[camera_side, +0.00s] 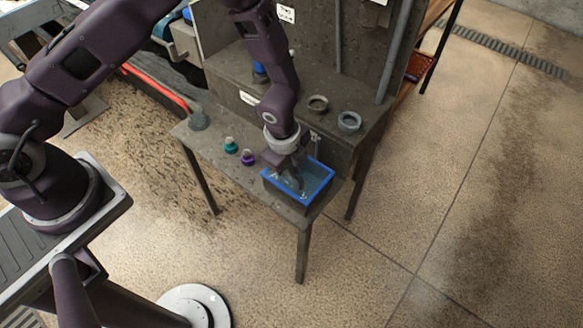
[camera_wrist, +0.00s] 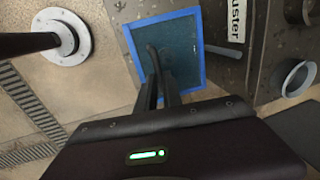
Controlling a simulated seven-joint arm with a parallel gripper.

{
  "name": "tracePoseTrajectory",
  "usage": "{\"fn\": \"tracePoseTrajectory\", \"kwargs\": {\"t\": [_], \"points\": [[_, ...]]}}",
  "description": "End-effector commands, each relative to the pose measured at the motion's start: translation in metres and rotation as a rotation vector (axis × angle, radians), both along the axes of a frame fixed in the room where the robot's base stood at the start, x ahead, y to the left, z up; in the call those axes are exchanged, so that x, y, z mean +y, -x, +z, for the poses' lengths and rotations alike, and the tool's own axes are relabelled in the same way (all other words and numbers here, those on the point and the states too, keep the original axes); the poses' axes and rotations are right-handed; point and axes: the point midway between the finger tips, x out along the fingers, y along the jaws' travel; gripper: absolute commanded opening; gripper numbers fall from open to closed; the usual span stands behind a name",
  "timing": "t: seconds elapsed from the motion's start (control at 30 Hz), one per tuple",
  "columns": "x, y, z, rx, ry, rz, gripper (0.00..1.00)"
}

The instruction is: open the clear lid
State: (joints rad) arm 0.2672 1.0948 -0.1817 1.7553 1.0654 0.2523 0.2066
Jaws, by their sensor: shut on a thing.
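The clear lid (camera_side: 314,181) is a see-through pane in a bright blue frame on a dark box at the front right of the metal bench. In the wrist view the lid (camera_wrist: 184,40) looks dark teal inside its blue rim. My gripper (camera_side: 298,186) reaches down over the lid from above. In the wrist view its two dark fingers (camera_wrist: 156,58) come close together over the pane, shut on the lid. The exact part between the fingertips is hidden. The lid appears to lie flat on the box.
A teal-capped bottle (camera_side: 231,145) and a purple one (camera_side: 248,158) stand left of the box. A grey lever (camera_wrist: 222,50) projects beside the lid. Open floor lies right of the bench.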

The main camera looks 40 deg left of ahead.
Motion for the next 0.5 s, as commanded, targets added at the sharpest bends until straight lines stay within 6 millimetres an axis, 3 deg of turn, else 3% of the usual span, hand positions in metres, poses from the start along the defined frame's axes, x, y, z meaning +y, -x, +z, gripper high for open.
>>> {"fn": "tracePoseTrajectory", "kwargs": {"t": [0.5], "points": [[0.000, -0.032, 0.032, 0.262, 0.004, 0.004, 0.00]]}}
